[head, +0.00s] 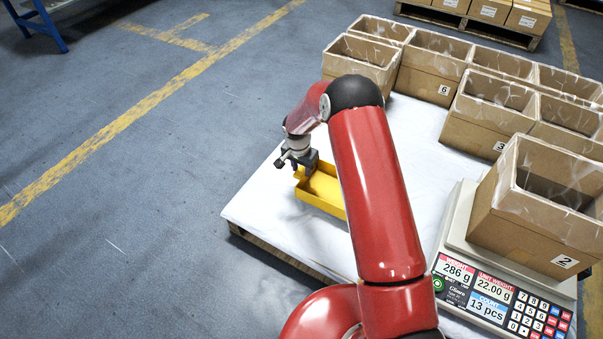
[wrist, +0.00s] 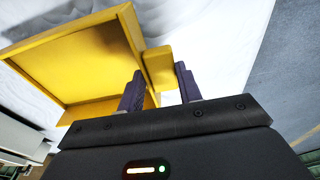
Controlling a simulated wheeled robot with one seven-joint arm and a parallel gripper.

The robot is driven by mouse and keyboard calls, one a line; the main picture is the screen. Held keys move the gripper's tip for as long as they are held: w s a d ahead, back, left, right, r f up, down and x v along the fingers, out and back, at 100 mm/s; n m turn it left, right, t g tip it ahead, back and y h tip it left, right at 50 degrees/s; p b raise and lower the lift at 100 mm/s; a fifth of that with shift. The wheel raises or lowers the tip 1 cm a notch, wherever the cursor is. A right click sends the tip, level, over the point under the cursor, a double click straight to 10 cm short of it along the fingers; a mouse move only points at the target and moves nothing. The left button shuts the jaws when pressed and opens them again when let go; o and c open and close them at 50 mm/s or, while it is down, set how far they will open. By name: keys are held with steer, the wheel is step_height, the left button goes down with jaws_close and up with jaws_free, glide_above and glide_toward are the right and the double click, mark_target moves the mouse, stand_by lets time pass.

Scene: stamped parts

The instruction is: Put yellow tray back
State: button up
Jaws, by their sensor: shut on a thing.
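The yellow tray (head: 323,190) is a shallow open box at the left part of the white-covered pallet top, partly hidden behind my red arm in the head view. It looks empty in the wrist view (wrist: 75,62), where its inside faces the camera. My gripper (head: 300,168) is at the tray's left end. In the wrist view my gripper (wrist: 160,80) has its two dark fingers on either side of a yellow tab (wrist: 160,68) that sticks out from the tray's wall, and it is shut on it. Whether the tray touches the white surface is hard to tell.
Several open cardboard boxes (head: 425,85) stand at the back and right of the white surface (head: 270,205). A scale (head: 455,245) reading 286 g and 13 pcs bears box 2 (head: 530,215) at the right. The white surface left of the tray is clear.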

steer(key=shift+f, duration=1.25)
steer(key=shift+f, duration=0.2)
steer(key=o, duration=1.2)
steer(key=shift+r, duration=0.15)
steer(key=r, duration=0.4)
steer(key=s+r, duration=0.1)
steer(key=r, duration=0.3)
steer(key=r+p, duration=0.1)
steer(key=r, duration=0.3)
steer(key=shift+s+a+r, duration=0.1)
steer(key=shift+s+a, duration=0.05)
steer(key=shift+a, duration=0.25)
